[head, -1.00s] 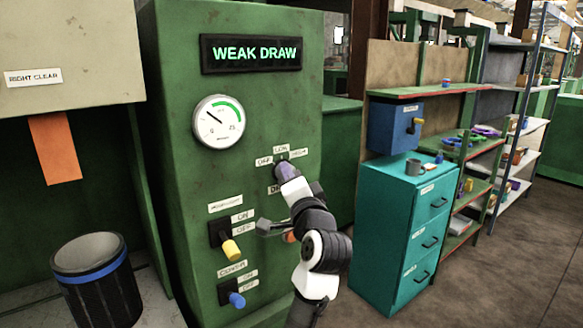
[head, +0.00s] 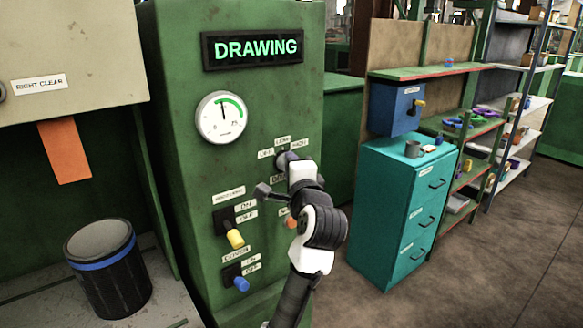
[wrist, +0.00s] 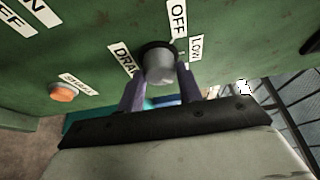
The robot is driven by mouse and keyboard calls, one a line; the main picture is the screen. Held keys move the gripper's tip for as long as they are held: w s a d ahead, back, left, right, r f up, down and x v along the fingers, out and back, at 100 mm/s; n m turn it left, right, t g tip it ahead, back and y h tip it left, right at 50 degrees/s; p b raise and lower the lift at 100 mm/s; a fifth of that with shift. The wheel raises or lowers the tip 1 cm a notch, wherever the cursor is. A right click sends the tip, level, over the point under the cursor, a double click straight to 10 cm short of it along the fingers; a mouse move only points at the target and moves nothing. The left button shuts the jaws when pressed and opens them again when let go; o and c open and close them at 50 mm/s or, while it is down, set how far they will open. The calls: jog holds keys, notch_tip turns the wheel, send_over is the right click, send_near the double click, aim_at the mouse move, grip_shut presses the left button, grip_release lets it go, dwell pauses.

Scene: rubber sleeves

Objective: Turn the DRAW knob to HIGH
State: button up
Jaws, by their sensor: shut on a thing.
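The DRAW knob (wrist: 160,68) is a grey knob on the green cabinet face, with OFF, LOW and DRAW labels around it in the wrist view. My gripper (wrist: 161,85) is shut on the knob, one purple finger on each side. In the head view my gripper (head: 288,160) hides the knob; the labels OFF, LOW and HIGH (head: 300,143) show above it. The knob's pointer direction cannot be made out. The display (head: 256,47) reads DRAWING in green. The round gauge (head: 221,118) has its needle pointing nearly straight up.
Below are a yellow-handled switch (head: 235,239), a blue-handled switch (head: 241,284) and an orange button (head: 291,221), partly behind my arm. A dark bin (head: 108,275) stands at left. A teal drawer cabinet (head: 398,215) stands at right. The floor further right is clear.

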jog(key=o, duration=1)
jog(key=b+v, duration=0.4)
jog(key=v, duration=0.9)
jog(key=shift+s+d+r, duration=0.1)
jog(key=shift+s+d, duration=0.05)
jog(key=shift+s, duration=0.2)
